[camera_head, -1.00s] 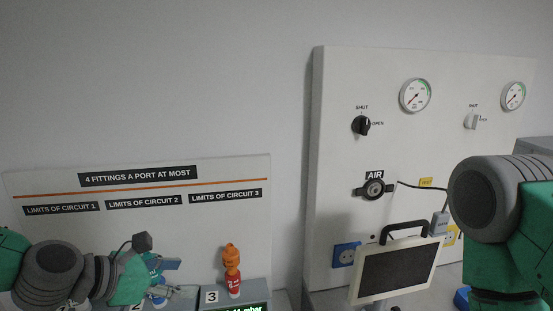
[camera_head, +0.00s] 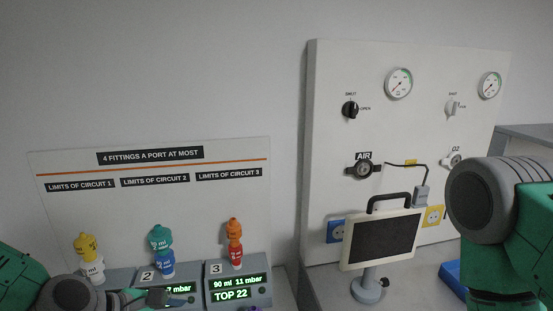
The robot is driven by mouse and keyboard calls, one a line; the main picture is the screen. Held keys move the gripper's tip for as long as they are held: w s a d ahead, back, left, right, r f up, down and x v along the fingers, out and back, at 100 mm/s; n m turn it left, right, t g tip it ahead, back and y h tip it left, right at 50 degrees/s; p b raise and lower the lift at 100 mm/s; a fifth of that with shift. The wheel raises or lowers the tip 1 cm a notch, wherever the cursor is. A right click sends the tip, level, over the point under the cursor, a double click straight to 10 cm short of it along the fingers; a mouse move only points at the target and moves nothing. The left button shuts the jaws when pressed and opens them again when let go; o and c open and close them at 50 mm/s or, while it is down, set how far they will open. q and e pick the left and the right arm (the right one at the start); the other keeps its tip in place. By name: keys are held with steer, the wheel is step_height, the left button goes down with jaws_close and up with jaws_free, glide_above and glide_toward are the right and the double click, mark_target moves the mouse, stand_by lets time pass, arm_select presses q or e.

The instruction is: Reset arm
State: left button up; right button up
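My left arm comes in at the lower left, lower than the fittings. Part of what looks like its gripper (camera_head: 158,298) shows in front of the port 2 unit, but its fingers cannot be made out. My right arm fills the right edge; its gripper is out of view. Three stacks of fittings stand on the row of units: yellow and white (camera_head: 88,258) at the left, teal and blue (camera_head: 162,250) on port 2, orange and red (camera_head: 235,243) on port 3. The port 3 display (camera_head: 232,290) reads 90 ml, 11 mbar, TOP 22.
A sign board (camera_head: 150,190) stands behind the units. A wall panel (camera_head: 330,130) carries gauges, knobs and AIR and O2 outlets. A screen (camera_head: 382,240) on a stand stands before it, with a blue tray (camera_head: 452,278) to its right. Bare counter lies between units and screen.

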arm_select(q)
steer(key=s+a+f+m+g+y+b, duration=0.1)
steer(key=s+f+m+g+y+b, duration=0.15)
steer(key=s+f+m, duration=0.4)
steer(key=s+a+f+m+g+y+b, duration=0.1)
steer(key=s+f+m+b, duration=0.2)
steer(key=s+f, duration=0.65)
steer(key=s+a+f+m+g+y+b, duration=0.1)
steer(key=s+a+f+m+y+b, duration=0.1)
steer(key=s+a+f+m, duration=0.2)
steer(key=s+a+f+m+g+y+b, duration=0.1)
steer(key=s+a+f+m, duration=0.3)
steer(key=f+m, duration=0.5)
steer(key=shift+s+a+f+y+b, duration=0.2)
steer(key=shift+s+f+y+b, duration=0.25)
steer(key=shift+b, duration=0.4)
steer(key=shift+r, duration=0.1)
steer(key=shift+w, duration=0.1)
